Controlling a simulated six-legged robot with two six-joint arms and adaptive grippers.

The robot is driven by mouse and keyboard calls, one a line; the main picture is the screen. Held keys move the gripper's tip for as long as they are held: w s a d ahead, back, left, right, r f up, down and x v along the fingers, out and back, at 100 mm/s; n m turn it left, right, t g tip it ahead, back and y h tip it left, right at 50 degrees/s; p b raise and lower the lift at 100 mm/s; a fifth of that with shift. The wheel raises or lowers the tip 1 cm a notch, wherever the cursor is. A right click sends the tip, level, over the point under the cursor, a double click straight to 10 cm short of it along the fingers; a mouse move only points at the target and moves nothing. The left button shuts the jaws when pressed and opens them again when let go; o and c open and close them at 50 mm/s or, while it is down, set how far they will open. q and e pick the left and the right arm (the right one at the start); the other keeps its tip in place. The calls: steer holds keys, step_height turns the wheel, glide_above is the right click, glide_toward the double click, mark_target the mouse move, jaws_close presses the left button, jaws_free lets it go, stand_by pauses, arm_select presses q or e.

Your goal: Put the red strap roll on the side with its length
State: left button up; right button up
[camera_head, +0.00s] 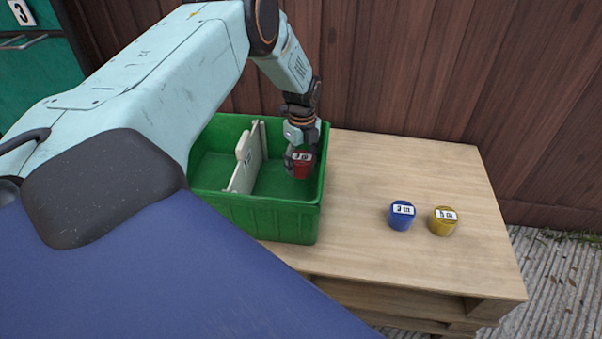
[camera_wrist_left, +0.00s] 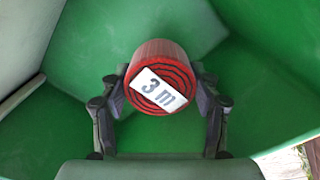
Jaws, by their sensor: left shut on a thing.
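The red strap roll (camera_head: 303,167) is inside the right compartment of the green crate (camera_head: 270,217). In the left wrist view the roll (camera_wrist_left: 160,62) shows its spiral end with a white label reading "3 m". My left gripper (camera_head: 300,150) reaches down into the crate, its fingers on both sides of the roll; in the wrist view the gripper (camera_wrist_left: 163,95) is closed around it. I cannot tell whether the roll touches the crate floor. A pale divider (camera_head: 246,160) with a label too small to read splits the crate. My right gripper is not in view.
A blue strap roll (camera_head: 401,216) and a yellow strap roll (camera_head: 442,222) stand on the wooden table (camera_head: 400,165), right of the crate. The table between crate and rolls is clear. A wooden wall (camera_head: 400,70) rises behind. A green cabinet (camera_head: 40,70) stands at far left.

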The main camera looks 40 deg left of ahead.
mark_target(301, 183)
arm_select(q)
steer(key=shift+a+f, duration=0.1)
steer(key=shift+f, duration=0.45)
step_height(301, 183, down, 4)
steer(key=shift+f+b, duration=0.1)
steer(key=shift+b, duration=1)
steer(key=shift+r, duration=0.2)
steer(key=shift+f, duration=0.1)
steer(key=o, duration=1.4)
step_height(301, 183, up, 12)
steer(key=p, duration=0.5)
